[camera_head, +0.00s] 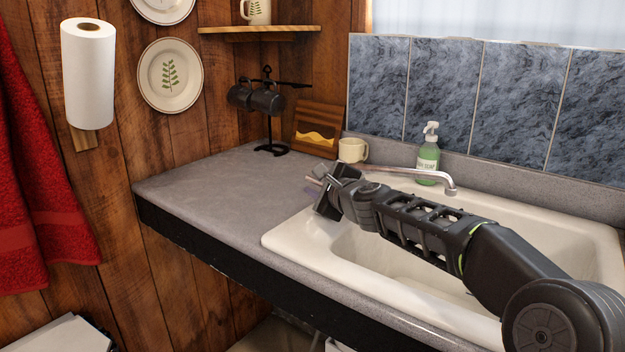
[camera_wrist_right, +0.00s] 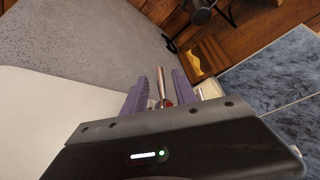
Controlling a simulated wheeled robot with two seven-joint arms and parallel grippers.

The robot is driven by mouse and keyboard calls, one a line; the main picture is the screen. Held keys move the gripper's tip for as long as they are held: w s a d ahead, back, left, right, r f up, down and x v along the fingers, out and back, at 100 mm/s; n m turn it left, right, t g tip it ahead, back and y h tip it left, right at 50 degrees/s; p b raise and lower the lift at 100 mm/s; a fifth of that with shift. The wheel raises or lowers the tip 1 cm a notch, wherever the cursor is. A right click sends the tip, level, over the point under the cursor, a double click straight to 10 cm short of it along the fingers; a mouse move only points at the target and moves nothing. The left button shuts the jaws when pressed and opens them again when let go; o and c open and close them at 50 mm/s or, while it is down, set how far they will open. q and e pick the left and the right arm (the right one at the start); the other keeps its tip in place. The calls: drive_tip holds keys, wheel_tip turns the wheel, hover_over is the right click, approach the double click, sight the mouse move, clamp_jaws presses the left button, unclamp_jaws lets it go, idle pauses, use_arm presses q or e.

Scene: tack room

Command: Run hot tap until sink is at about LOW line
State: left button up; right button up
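The white sink (camera_head: 292,243) is set in the grey counter. Its silver tap spout (camera_head: 415,173) reaches over the basin, and I see no water stream from it. My right arm hides much of the basin, and I cannot make out a LOW line or a water level. My right gripper (camera_head: 318,187) is at the sink's left back corner. In the right wrist view its purple fingers (camera_wrist_right: 159,92) are apart, with a slim metal tap handle (camera_wrist_right: 161,84) with a red mark between them. Contact is not clear. My left gripper is out of view.
A green soap bottle (camera_head: 428,160) and a cream mug (camera_head: 352,150) stand behind the sink. A black mug stand (camera_head: 270,125) and a wooden board (camera_head: 318,122) are at the counter's back corner. The counter's left part is clear.

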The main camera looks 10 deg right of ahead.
drive_tip(key=shift+x, duration=1.35)
drive_tip(key=shift+c, duration=0.5)
clamp_jaws()
